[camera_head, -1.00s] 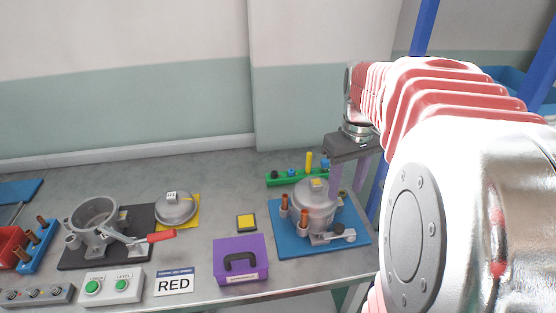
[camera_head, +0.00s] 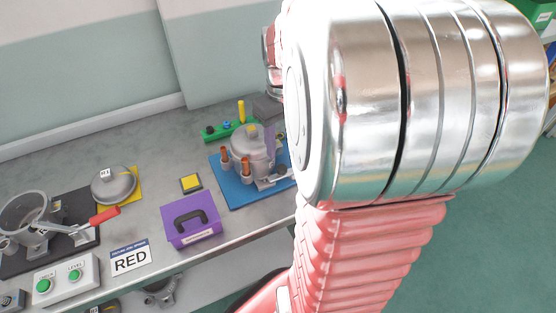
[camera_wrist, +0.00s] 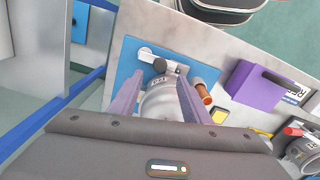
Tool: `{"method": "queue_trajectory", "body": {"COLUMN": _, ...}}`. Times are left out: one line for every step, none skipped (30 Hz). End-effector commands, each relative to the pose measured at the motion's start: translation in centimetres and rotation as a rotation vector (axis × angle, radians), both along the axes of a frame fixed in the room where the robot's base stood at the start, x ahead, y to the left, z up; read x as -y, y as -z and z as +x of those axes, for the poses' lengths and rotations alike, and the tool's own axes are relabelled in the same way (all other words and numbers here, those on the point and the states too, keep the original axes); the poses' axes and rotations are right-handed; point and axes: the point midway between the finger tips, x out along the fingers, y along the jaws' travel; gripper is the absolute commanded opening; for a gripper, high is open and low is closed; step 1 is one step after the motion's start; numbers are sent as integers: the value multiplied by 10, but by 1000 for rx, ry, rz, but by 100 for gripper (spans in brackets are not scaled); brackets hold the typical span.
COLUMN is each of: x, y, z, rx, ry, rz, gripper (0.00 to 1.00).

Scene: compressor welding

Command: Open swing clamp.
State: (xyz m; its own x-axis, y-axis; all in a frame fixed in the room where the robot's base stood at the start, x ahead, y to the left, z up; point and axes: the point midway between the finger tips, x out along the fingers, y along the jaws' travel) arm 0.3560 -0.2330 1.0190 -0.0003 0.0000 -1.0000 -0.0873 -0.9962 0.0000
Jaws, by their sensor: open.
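A second clamp, with a red handle (camera_head: 104,217), is on the left fixture. My gripper (camera_wrist: 157,92) is open and empty, its two purple fingers appearing either side of the pot in the wrist view. Whether they touch it cannot be told. My arm hides much of the gripper in the head view.
A green rack (camera_head: 222,131) with pegs stands behind the pot. Copper-coloured posts (camera_head: 245,165) rise beside it. A blue frame rail (camera_wrist: 50,108) shows in the wrist view.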

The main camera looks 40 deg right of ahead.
Motion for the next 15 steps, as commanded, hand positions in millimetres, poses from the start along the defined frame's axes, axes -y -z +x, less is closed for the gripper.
{"method": "queue_trajectory", "body": {"x": 0, "y": 9, "z": 0, "rx": -3, "ry": 0, "rz": 2, "gripper": 43}}
{"method": "queue_trajectory", "body": {"x": 0, "y": 13, "z": 0, "rx": -3, "ry": 0, "rz": 2, "gripper": 43}}
{"method": "queue_trajectory", "body": {"x": 0, "y": 20, "z": 0, "rx": -3, "ry": 0, "rz": 2, "gripper": 43}}
{"method": "queue_trajectory", "body": {"x": -1, "y": 24, "z": -1, "rx": -4, "ry": 0, "rz": 2, "gripper": 43}}
{"method": "queue_trajectory", "body": {"x": 0, "y": 29, "z": -1, "rx": -3, "ry": 0, "rz": 2, "gripper": 43}}
{"method": "queue_trajectory", "body": {"x": 0, "y": 35, "z": 0, "rx": -3, "ry": 0, "rz": 2, "gripper": 43}}
{"method": "queue_trajectory", "body": {"x": 0, "y": 40, "z": 0, "rx": -3, "ry": 0, "rz": 2, "gripper": 43}}
{"method": "queue_trajectory", "body": {"x": 0, "y": 44, "z": -1, "rx": -4, "ry": 0, "rz": 2, "gripper": 43}}
{"method": "queue_trajectory", "body": {"x": 0, "y": 50, "z": -1, "rx": -4, "ry": 0, "rz": 2, "gripper": 43}}
{"method": "queue_trajectory", "body": {"x": 0, "y": 54, "z": -1, "rx": -3, "ry": 0, "rz": 2, "gripper": 43}}
{"method": "queue_trajectory", "body": {"x": 0, "y": 58, "z": 0, "rx": -3, "ry": 0, "rz": 2, "gripper": 43}}
{"method": "queue_trajectory", "body": {"x": 0, "y": 64, "z": 0, "rx": -2, "ry": 0, "rz": 1, "gripper": 43}}
{"method": "queue_trajectory", "body": {"x": 0, "y": 67, "z": 0, "rx": -3, "ry": 0, "rz": 2, "gripper": 43}}
{"method": "queue_trajectory", "body": {"x": 0, "y": 70, "z": -1, "rx": -3, "ry": 0, "rz": 2, "gripper": 43}}
{"method": "queue_trajectory", "body": {"x": 0, "y": 73, "z": 0, "rx": -2, "ry": 0, "rz": 1, "gripper": 43}}
